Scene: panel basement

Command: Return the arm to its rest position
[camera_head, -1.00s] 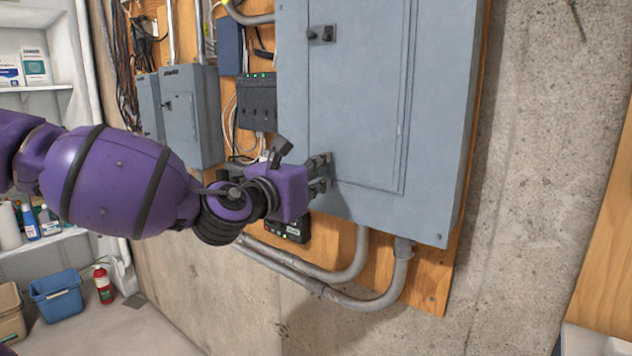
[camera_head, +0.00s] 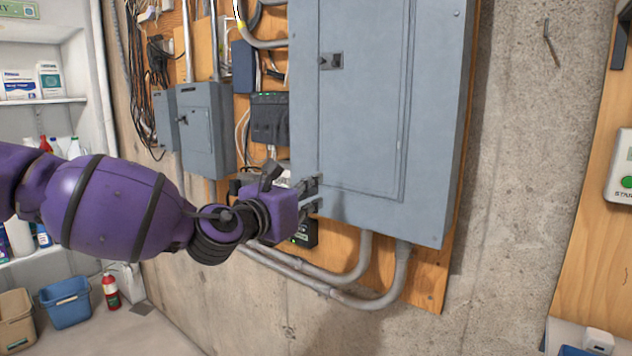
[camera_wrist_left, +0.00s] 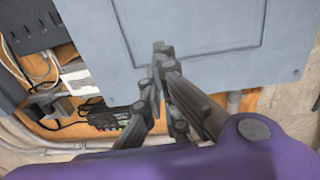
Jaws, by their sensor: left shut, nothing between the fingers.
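My left arm comes in from the left, purple with black bands. Its gripper (camera_head: 313,193) is shut and empty, in front of the lower left corner of the large grey electrical panel (camera_head: 362,110). In the left wrist view the shut fingers (camera_wrist_left: 160,52) point at the panel's lower part (camera_wrist_left: 215,60). I cannot tell whether the fingertips touch the panel. The panel's door is closed. My right gripper does not show.
Smaller grey boxes (camera_head: 206,130) and a black device (camera_head: 269,118) sit left of the panel. Grey conduits (camera_head: 345,297) bend below it. Bare concrete wall (camera_head: 520,150) lies to the right. Shelves (camera_head: 50,101), bins (camera_head: 66,299) and a red extinguisher (camera_head: 111,291) stand at left.

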